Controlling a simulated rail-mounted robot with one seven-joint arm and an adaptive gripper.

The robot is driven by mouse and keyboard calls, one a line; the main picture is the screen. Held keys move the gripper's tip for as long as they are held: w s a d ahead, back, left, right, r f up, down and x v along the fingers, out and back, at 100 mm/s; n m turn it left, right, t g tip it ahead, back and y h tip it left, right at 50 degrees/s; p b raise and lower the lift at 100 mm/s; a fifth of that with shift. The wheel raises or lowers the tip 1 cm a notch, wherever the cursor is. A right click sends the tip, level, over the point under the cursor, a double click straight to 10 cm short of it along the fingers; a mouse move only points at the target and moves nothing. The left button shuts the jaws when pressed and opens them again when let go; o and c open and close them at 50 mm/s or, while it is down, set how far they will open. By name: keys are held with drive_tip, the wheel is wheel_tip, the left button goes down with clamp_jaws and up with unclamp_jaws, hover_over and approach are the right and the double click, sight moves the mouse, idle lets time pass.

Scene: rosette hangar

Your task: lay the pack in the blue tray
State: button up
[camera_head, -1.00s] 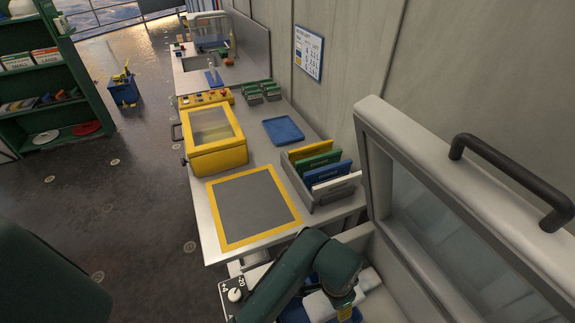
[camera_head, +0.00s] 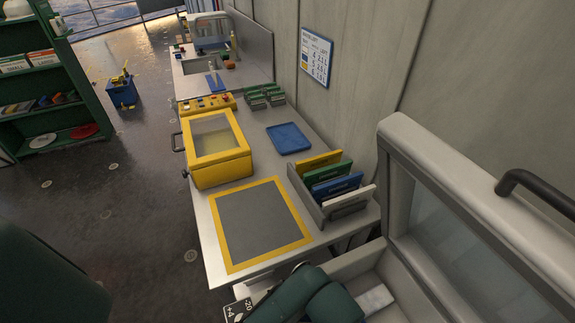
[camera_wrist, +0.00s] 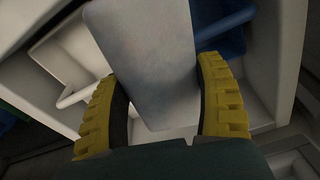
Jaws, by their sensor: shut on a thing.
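In the wrist view, my gripper (camera_wrist: 158,78) has its yellow ridged fingers shut on a pale grey, flat pack (camera_wrist: 150,45). The pack sticks out ahead of the fingers, over the inside of a white open chest. The blue tray (camera_head: 288,138) lies flat and empty on the bench in the head view, beyond the rack and near the wall. In the head view my fingers are hidden behind my green arm, low over the open chest. A whitish block shows beside the arm there; I cannot tell whether it is the held pack.
The chest's raised lid (camera_head: 455,220) with its dark handle stands at the right. A rack of coloured panels (camera_head: 333,205) stands between chest and tray. A yellow box (camera_head: 215,150) and a yellow-bordered grey mat (camera_head: 260,222) are on the bench. Blue material (camera_wrist: 225,30) lies inside the chest.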

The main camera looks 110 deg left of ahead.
drive_tip(key=w+d+r+m, duration=0.1)
drive_tip(key=w+d+m, duration=0.2)
drive_tip(key=d, duration=2)
drive_tip(key=w+d+r+m+h, duration=0.1)
drive_tip(key=d+m, duration=0.9)
drive_tip(key=d, duration=1.3)
drive_tip(key=shift+w+d+r+m+h, duration=0.3)
drive_tip(key=shift+w+r, duration=0.45)
drive_tip(key=shift+w, duration=0.3)
drive_tip(key=shift+a, duration=0.1)
